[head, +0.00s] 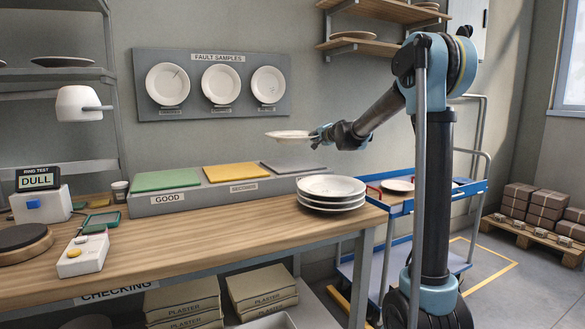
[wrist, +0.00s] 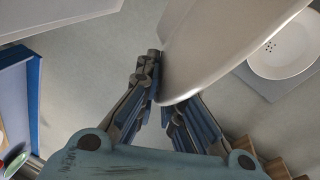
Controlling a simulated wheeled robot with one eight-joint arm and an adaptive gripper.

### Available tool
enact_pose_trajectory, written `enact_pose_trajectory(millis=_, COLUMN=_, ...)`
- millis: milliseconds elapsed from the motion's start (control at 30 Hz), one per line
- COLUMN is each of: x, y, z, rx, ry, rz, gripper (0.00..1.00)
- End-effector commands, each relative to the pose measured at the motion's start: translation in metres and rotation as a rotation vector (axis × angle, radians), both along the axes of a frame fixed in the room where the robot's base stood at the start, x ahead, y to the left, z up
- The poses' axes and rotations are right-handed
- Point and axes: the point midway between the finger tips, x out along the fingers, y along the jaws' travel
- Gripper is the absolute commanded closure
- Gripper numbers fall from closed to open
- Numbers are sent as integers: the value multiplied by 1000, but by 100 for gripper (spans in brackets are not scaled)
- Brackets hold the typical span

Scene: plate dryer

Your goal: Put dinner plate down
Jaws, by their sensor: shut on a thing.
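My gripper (head: 316,135) is shut on the rim of a white dinner plate (head: 285,134). The plate is held roughly level in the air, in front of the back wall and, in the picture, above the bench's sorting stand. In the wrist view the plate (wrist: 215,50) shows large between the fingers (wrist: 165,103). The stand (head: 215,198) carries a green mat (head: 165,180) labelled GOOD, a yellow mat (head: 236,172) labelled SECONDS and a grey mat (head: 293,166). The grey mat's label is mostly hidden by a stack of plates (head: 331,185). The mats are bare.
The ring tester (head: 38,179) reads DULL. A white lamp (head: 80,103) hangs over the bench's left. A fault-sample board (head: 212,112) with mounted plates is on the wall. A blue trolley (head: 400,207) with a plate (head: 398,185) stands right of the bench (head: 200,240).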

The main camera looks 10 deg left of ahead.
Motion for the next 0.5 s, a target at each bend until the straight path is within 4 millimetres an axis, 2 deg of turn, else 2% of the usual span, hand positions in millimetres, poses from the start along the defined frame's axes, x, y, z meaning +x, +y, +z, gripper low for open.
enact_pose_trajectory(millis=167, x=0, y=4, z=-10, rx=0, ry=0, rz=3, gripper=100)
enact_pose_trajectory(millis=400, x=-1, y=5, z=-45, rx=1, ry=-1, rz=3, gripper=100)
enact_pose_trajectory(millis=500, x=-1, y=5, z=-54, rx=1, ry=-1, rz=3, gripper=100)
